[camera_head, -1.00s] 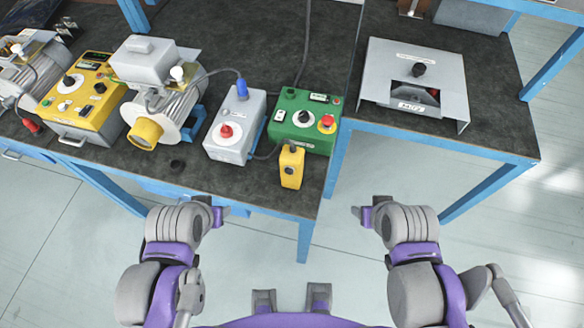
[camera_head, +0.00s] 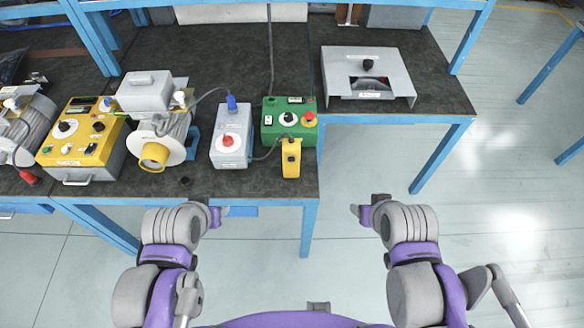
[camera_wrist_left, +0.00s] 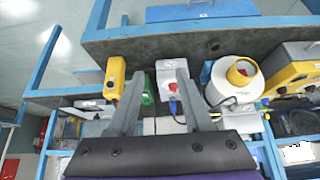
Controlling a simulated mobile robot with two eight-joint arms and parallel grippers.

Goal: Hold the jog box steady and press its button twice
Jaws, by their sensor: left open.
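The jog box, a small yellow box (camera_head: 291,165) with a dark button on its face, stands at the front edge of the bench before the green control box. It also shows in the left wrist view (camera_wrist_left: 114,78), left of my left fingers. My left gripper (camera_head: 222,213) is in front of the bench edge, left of the jog box and apart from it. In the left wrist view its fingers (camera_wrist_left: 160,73) are spread and empty. My right gripper (camera_head: 360,212) is to the right of the jog box, over the floor; its jaw opening is too small to judge.
The green control box (camera_head: 272,132) with a red knob stands just behind the jog box. A grey box (camera_head: 232,152) with a red button is left of it, joined by a dark cable. A motor (camera_head: 168,155) and a yellow control box (camera_head: 92,150) stand further left. A grey cover (camera_head: 385,60) is on the right bench.

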